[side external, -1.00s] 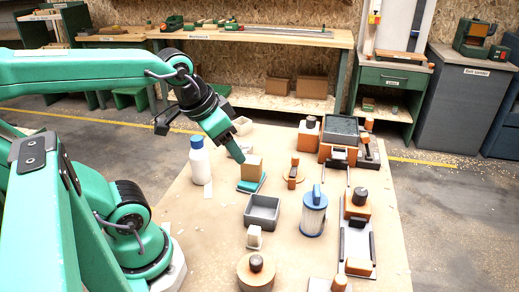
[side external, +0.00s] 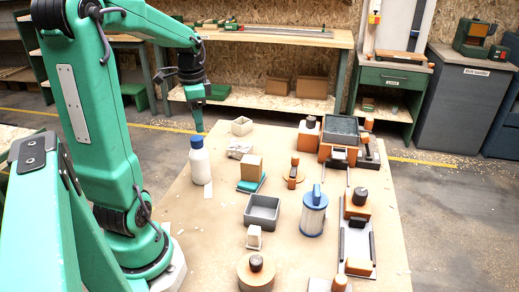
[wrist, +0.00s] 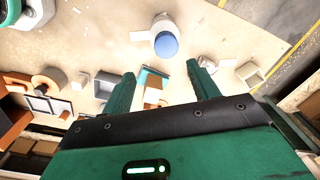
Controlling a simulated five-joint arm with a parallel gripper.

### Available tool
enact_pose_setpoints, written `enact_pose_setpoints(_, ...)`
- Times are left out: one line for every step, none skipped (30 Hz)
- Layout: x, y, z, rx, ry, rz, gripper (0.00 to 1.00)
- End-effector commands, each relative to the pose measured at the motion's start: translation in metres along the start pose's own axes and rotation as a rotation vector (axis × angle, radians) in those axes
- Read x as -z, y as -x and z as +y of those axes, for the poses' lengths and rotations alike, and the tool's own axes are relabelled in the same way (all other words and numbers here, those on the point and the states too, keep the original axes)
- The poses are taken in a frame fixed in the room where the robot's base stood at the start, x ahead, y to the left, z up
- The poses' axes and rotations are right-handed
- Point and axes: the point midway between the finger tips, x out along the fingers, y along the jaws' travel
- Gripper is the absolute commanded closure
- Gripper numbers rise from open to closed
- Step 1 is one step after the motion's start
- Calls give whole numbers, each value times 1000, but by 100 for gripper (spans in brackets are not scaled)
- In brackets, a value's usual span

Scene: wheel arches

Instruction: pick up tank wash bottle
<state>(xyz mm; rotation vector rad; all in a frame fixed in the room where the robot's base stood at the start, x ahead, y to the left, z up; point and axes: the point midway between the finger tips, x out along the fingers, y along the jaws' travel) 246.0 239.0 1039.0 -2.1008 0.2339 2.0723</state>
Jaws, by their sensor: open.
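The tank wash bottle (side external: 201,165) is white with a blue cap and stands upright at the left side of the work table. In the wrist view its blue cap (wrist: 166,44) and white body show at the top middle, just beyond the fingertips. My gripper (side external: 198,127) points down with its tips close to the cap in the side view, apparently above or behind it; the exact gap cannot be told. In the wrist view my gripper (wrist: 158,78) has its two fingers spread, with nothing held between them.
A wooden block on a teal base (side external: 251,172), a white open box (side external: 242,126) and a grey tray (side external: 262,210) stand right of the bottle. A blue-lidded canister (side external: 313,213) and several orange-and-dark fixtures fill the right side. Bare table (side external: 195,222) lies in front of the bottle.

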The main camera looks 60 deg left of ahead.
Motion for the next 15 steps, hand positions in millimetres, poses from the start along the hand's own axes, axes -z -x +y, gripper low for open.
enact_pose_setpoints(-4,-2,-5,-9,-1,-6,40)
enact_pose_setpoints(-5,-3,-7,-13,-5,-8,40)
enact_pose_setpoints(-7,-4,-9,-17,-8,-10,40)
enact_pose_setpoints(-8,-5,-10,-18,-10,-11,40)
enact_pose_setpoints(-8,-5,-11,-19,-11,-12,40)
enact_pose_setpoints(-8,-5,-12,-20,-13,-12,40)
enact_pose_setpoints(-8,-5,-12,-20,-13,-12,40)
enact_pose_setpoints(-8,-5,-12,-20,-14,-12,40)
enact_pose_setpoints(-8,-6,-11,-20,-14,-12,40)
enact_pose_setpoints(-8,-6,-11,-20,-14,-12,40)
enact_pose_setpoints(-8,-8,-11,-20,-14,-12,40)
enact_pose_setpoints(-8,-10,-11,-20,-14,-13,40)
enact_pose_setpoints(-8,-12,-11,-20,-13,-12,40)
enact_pose_setpoints(-8,-14,-11,-20,-13,-12,40)
enact_pose_setpoints(-8,-18,-11,-21,-13,-13,40)
